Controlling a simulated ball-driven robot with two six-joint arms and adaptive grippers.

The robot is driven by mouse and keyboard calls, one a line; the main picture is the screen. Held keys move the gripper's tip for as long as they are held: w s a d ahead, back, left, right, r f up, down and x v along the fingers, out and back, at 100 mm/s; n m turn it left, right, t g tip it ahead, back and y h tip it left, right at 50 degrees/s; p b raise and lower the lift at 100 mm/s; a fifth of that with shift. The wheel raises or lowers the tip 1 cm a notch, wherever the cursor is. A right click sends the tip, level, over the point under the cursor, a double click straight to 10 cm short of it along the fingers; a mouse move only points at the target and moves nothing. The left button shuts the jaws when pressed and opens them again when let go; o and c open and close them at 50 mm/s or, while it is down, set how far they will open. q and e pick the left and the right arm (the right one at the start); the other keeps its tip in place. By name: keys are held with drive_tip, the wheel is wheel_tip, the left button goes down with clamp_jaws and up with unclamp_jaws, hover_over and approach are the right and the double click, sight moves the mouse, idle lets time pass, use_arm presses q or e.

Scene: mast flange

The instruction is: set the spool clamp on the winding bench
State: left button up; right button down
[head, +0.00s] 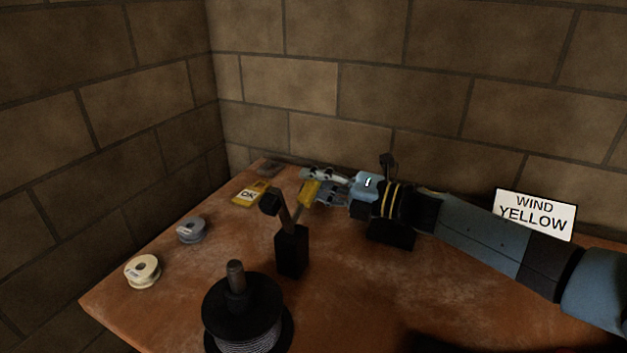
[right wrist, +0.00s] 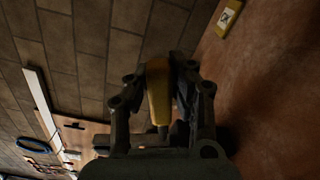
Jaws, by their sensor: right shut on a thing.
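The spool clamp is a black upright block (head: 292,251) on the bench (head: 355,300), with a dark arm and end pad (head: 271,202) tilted up to the left. Its yellow handle (head: 309,194) leans up to the right. My right gripper (head: 314,186) is shut on that handle; in the right wrist view the yellow handle (right wrist: 159,92) sits between the fingers. A black spool (head: 242,308) with grey winding stands on a spindle (head: 236,275) in front, apart from the raised pad. My left gripper is not in view.
A cream spool (head: 142,271) and a blue-grey spool (head: 191,231) lie at the left. A yellow box marked OK (head: 248,193) lies behind them. A "WIND YELLOW" sign (head: 535,214) stands at the right. Brick walls close the back and left.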

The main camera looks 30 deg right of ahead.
idle(0.3)
drive_tip(key=c, duration=1.1)
unclamp_jaws()
drive_tip(key=shift+d+f, duration=0.1)
drive_tip(key=v, duration=1.2)
